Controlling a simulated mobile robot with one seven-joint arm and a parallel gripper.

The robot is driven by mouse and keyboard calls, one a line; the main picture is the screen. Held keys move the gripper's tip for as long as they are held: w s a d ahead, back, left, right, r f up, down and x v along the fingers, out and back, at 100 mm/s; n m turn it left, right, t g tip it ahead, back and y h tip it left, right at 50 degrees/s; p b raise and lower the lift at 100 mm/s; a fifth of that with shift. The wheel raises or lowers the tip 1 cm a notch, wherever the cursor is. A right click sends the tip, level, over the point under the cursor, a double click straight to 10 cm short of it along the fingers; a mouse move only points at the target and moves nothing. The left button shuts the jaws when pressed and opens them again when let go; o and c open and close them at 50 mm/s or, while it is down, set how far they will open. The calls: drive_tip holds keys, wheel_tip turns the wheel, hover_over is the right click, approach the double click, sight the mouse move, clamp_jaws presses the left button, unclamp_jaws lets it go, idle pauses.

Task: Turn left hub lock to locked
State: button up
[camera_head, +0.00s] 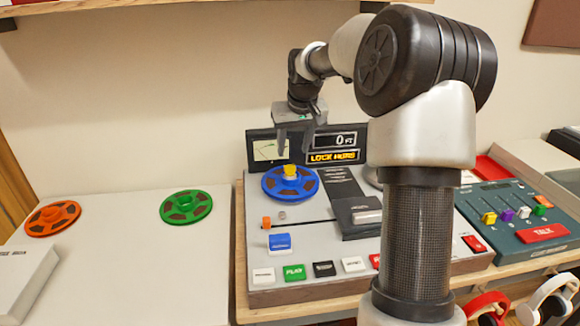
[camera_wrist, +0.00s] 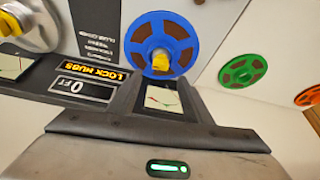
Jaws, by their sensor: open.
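The left hub lock is a yellow knob (camera_head: 290,172) at the centre of the blue reel (camera_head: 275,190) on the tape deck's left side. In the wrist view the knob (camera_wrist: 160,60) stands on the blue reel (camera_wrist: 182,40), above the grey body of my gripper. My gripper (camera_head: 296,147) is open and empty, pointing down, above the blue reel and in front of the display panel. It is apart from the knob. A second yellow knob (camera_wrist: 10,24) sits on the silver reel at the wrist view's left. My arm mostly hides that reel in the head view.
The display (camera_head: 333,156) reads "LOCK HUBS" and "0 FT" and stands just behind the blue reel. A green reel (camera_head: 186,207) and an orange reel (camera_head: 53,218) lie on the white surface at left. A mixer panel (camera_head: 515,215) is at right.

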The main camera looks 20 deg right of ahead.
sight(290, 166)
drive_tip(key=b+x, duration=0.1)
drive_tip(key=x, duration=0.6)
drive_tip(key=shift+w+f, duration=0.1)
drive_tip(key=shift+f, duration=0.15)
drive_tip(key=c, duration=1.1)
drive_tip(key=shift+o, duration=0.2)
